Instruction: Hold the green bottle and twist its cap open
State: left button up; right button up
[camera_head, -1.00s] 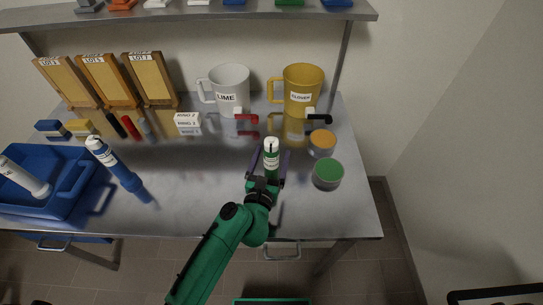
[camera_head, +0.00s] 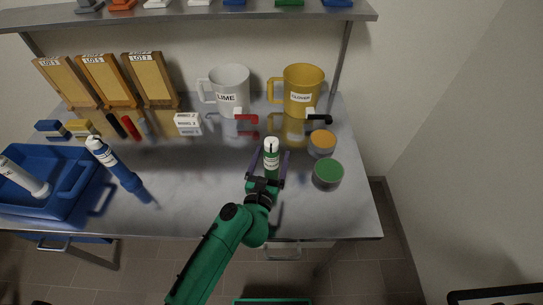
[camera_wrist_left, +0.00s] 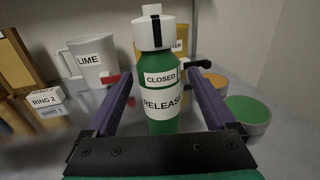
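The green bottle (camera_head: 271,162) stands upright on the steel bench, right of centre. In the left wrist view the green bottle (camera_wrist_left: 163,128) has a white cap (camera_wrist_left: 154,32) with a dark stripe, and labels reading CLOSED and RELEASE, the latter partly cut off. My left gripper (camera_head: 269,158) reaches in from the front with its purple fingers on either side of the bottle. In the left wrist view gaps show between the fingers and the bottle, so the gripper is open. My right gripper is not in view.
An orange-topped tub (camera_head: 322,144) and a green-topped tub (camera_head: 328,172) stand right of the bottle. LIME (camera_head: 230,84) and yellow (camera_head: 302,83) jugs stand behind. A blue-and-white bottle (camera_head: 115,165) and blue tray (camera_head: 62,206) are left. Bare bench lies between.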

pick_arm(q)
jog(key=v, duration=1.2)
dwell(0.5)
jog(key=x, duration=0.5)
jog(key=f+x, duration=0.1)
jog(key=x, duration=0.4)
jog(key=f+x, duration=0.1)
jog(key=x, duration=0.4)
jog(key=shift+s, duration=0.15)
jog(key=shift+c, duration=0.9)
grip_shut()
